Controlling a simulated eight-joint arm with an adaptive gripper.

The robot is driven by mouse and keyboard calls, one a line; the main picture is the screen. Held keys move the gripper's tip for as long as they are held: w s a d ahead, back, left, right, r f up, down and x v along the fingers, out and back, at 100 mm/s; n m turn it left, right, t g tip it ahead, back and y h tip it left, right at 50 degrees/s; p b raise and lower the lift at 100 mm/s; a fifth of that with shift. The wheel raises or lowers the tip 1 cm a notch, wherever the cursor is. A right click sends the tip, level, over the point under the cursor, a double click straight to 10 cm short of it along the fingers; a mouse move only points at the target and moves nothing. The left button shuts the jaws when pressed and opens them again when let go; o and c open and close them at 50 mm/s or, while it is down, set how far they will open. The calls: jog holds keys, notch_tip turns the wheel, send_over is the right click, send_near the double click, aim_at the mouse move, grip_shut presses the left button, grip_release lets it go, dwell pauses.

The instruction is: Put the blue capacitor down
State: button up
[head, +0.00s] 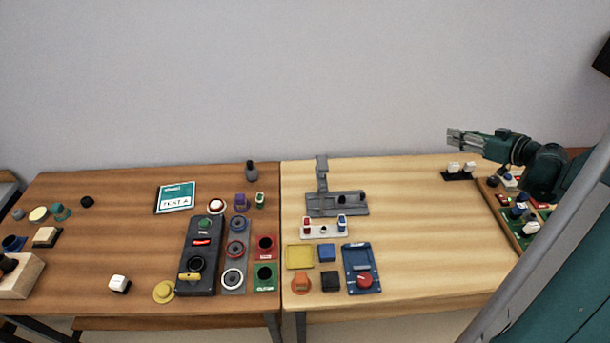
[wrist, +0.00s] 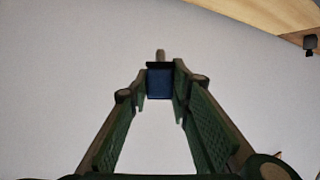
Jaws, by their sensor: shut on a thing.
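My gripper (wrist: 160,90) is shut on a small blue block-like part, the blue capacitor (wrist: 159,84), in the wrist view. The capacitor has a dark band and a tan stub at its far end. It sits between the two green fingertips, against a plain pale background. In the head view my gripper (head: 456,137) is at the upper right, raised and pointing left. The capacitor cannot be made out there.
A white rack (head: 323,231) holds small red and blue parts. A grey stand (head: 337,205) is behind it. A blue tray (head: 361,270), a yellow square (head: 299,257) and a board of parts (head: 513,222) are nearby. The right-hand light table (head: 430,235) has wide bare room.

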jog(key=w+a+n+g+y, duration=0.1)
jog(key=w+a, duration=0.2)
jog(key=a, duration=0.7)
jog(key=w+a+n+g+y, duration=0.15)
jog(key=w+a, duration=0.25)
jog(key=a, duration=0.6)
jog(key=w+a+n+g+y, duration=0.1)
jog(key=w+a+n+y, duration=0.15)
jog(key=a, duration=0.85)
jog(key=s+a+n+g+y+p, duration=0.15)
jog(key=a+n+g, duration=0.25)
jog(key=a, duration=2.9)
jog(key=s+a+n+g, duration=0.2)
jog(key=s+a, duration=0.3)
jog(key=a, duration=0.6)
jog(key=s+a+n+g+y+p, duration=0.15)
jog(key=s+a, duration=0.35)
jog(key=a, duration=0.5)
jog(key=s+a+n+g+b, duration=0.1)
jog(key=s+a+g, duration=0.1)
jog(key=s+a, duration=0.65)
jog(key=s+a+n+g+h+p, duration=0.1)
jog(key=s+a+n+g, duration=0.1)
jog(key=s+a, duration=0.8)
jog(key=s+a+n+g, duration=0.2)
jog(key=s+a, duration=0.5)
jog(key=a, duration=0.5)
jog(key=shift+g, duration=0.3)
jog(key=f, duration=0.6)
jog(key=shift+s, duration=0.25)
